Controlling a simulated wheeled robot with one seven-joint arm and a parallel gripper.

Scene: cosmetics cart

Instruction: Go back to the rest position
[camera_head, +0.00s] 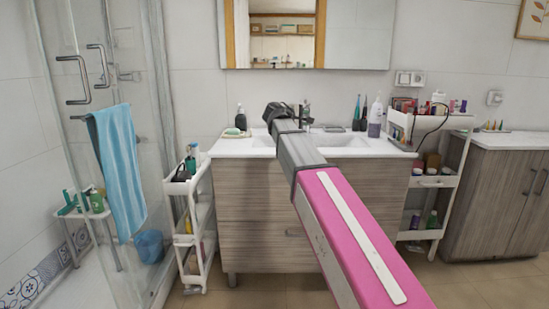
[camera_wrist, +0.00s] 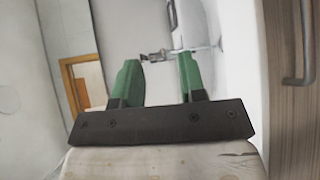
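My arm reaches forward from the bottom right of the head view, with a pink and grey link leading to a dark wrist over the sink area. My gripper (camera_head: 304,112) is small and partly hidden at its end, in front of the basin. In the wrist view my gripper (camera_wrist: 160,62) shows two green fingers standing well apart. Nothing is held between them. Behind the fingers are a metal fitting, which looks like the faucet (camera_wrist: 152,56), and the pale basin (camera_wrist: 240,60).
The sink cabinet (camera_head: 250,205) stands ahead. A white cart (camera_head: 184,225) is at its left and a loaded shelf cart (camera_head: 436,182) at its right. A soap bottle (camera_head: 240,119) and a pump bottle (camera_head: 375,118) stand on the counter. A blue towel (camera_head: 120,165) hangs on the glass door.

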